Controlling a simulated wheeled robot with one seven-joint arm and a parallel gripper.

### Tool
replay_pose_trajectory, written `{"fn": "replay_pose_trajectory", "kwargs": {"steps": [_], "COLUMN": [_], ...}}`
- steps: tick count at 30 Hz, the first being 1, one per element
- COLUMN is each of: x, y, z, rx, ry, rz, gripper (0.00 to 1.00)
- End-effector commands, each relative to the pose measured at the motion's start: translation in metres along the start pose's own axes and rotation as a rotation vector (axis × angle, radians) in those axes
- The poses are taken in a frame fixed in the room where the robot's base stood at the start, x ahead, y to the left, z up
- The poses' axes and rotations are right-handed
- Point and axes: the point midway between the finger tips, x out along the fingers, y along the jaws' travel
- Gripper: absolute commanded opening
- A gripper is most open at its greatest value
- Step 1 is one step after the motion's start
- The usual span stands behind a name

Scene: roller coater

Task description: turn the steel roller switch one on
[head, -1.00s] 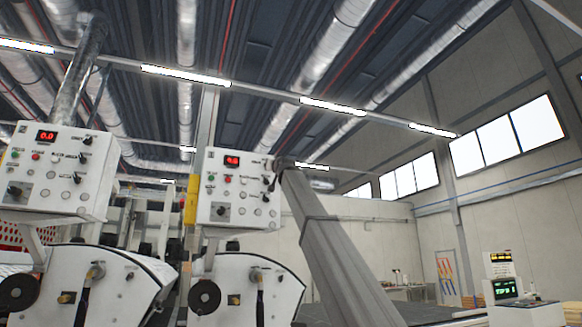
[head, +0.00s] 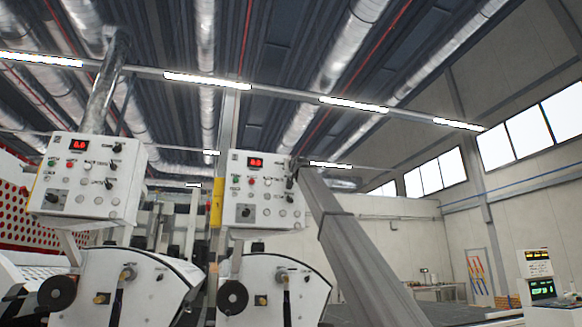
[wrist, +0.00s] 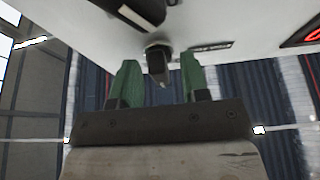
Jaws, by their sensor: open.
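A white control panel (head: 261,205) with a red display and several knobs and buttons stands right of centre in the head view. My gripper (wrist: 159,68) is at this panel's upper right corner. In the wrist view its two green fingers are open, one on each side of a black switch knob (wrist: 158,60) on the white panel face. A gap shows between the knob and each finger. Its label is too blurred to read, so I cannot tell whether it is switch one, nor its setting. In the head view my arm hides part of that corner.
A similar white panel (head: 85,182) stands to the left. Below both panels are white machine housings with black handwheels (head: 232,297). Another dark switch part (wrist: 142,10) lies close to the knob in the wrist view. A console with a green screen (head: 541,289) stands far right.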

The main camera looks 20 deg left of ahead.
Motion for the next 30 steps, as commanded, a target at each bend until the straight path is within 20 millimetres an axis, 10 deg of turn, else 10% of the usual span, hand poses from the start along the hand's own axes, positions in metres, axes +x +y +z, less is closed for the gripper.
{"fn": "replay_pose_trajectory", "kwargs": {"steps": [7, 12, 30], "x": [0.0010, 0.0009, 0.0008], "y": [0.0000, 0.0000, -0.0006], "z": [0.0001, 0.0001, 0.0002], "rx": [0.000, 0.000, 0.128], "ry": [0.000, 0.000, -0.001], "rz": [0.000, 0.000, 0.054], "gripper": [0.41, 0.00, 0.00]}}
